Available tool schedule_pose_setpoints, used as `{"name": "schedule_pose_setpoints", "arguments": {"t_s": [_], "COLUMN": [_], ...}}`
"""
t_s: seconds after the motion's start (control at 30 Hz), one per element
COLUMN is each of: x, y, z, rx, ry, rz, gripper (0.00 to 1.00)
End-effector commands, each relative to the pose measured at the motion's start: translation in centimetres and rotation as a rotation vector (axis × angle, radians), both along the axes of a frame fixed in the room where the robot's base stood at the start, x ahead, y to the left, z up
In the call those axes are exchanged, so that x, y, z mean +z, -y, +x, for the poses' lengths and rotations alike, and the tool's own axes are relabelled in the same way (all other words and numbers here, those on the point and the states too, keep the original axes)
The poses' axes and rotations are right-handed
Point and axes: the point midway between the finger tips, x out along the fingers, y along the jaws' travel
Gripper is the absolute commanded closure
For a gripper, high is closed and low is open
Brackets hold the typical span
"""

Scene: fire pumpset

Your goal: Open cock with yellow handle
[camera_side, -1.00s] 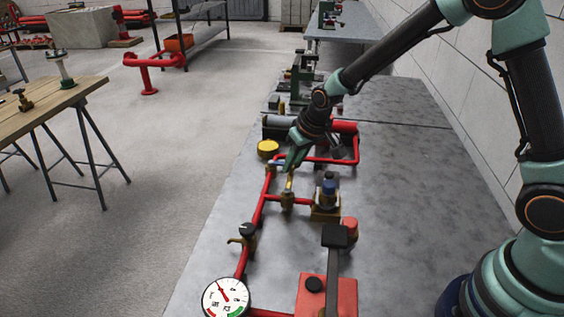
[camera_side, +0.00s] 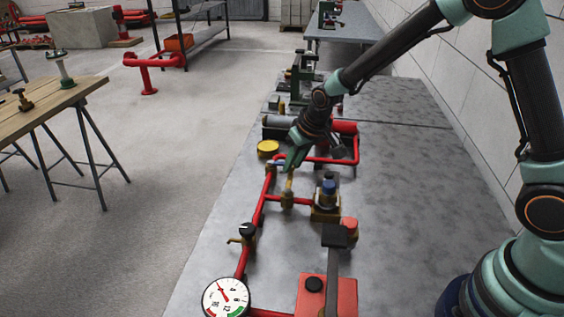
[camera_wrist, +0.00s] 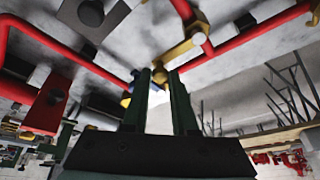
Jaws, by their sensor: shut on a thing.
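The cock with the yellow handle (camera_side: 289,184) sits on the red pipe line in the middle of the bench. Its brass body (camera_side: 287,200) is at a pipe junction. My gripper (camera_side: 286,168) reaches down from the upper right to the handle's upper end and is shut on it. The green fingers hide that end. In the wrist view, my gripper's fingers (camera_wrist: 160,78) stand close together around a small brownish-yellow piece. A larger yellow metal part (camera_wrist: 183,48) shows just beyond them on the red pipe.
A yellow round cap (camera_side: 268,147) and red pipes stand just behind. A blue-topped valve (camera_side: 328,190) is to the right, a black-knobbed cock (camera_side: 246,231) and a pressure gauge (camera_side: 226,298) in front. The right of the grey bench (camera_side: 400,190) is clear.

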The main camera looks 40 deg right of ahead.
Motion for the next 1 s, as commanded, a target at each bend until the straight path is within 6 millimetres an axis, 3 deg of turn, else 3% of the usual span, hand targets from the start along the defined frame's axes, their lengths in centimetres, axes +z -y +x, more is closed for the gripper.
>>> {"name": "schedule_pose_setpoints", "arguments": {"t_s": [0.23, 0.53, 0.83, 0.87, 0.9, 0.93, 1.0], "x": [0.0, 0.0, -0.1, -0.1, -0.1, -0.1, -0.1], "y": [-0.3, -1.1, -1.0, -1.0, -1.0, -1.0, -1.0], "z": [0.1, 0.9, 1.0, 1.0, 1.0, 1.0, 1.0], "rx": [0.034, 0.221, 0.229, 0.229, 0.229, 0.229, 0.229], "ry": [0.000, 0.009, 0.011, 0.011, 0.011, 0.011, 0.011], "rz": [-0.012, -0.082, -0.087, -0.087, -0.087, -0.087, -0.087], "gripper": [1.00, 1.00, 1.00, 0.70, 0.55, 0.43, 0.43]}}
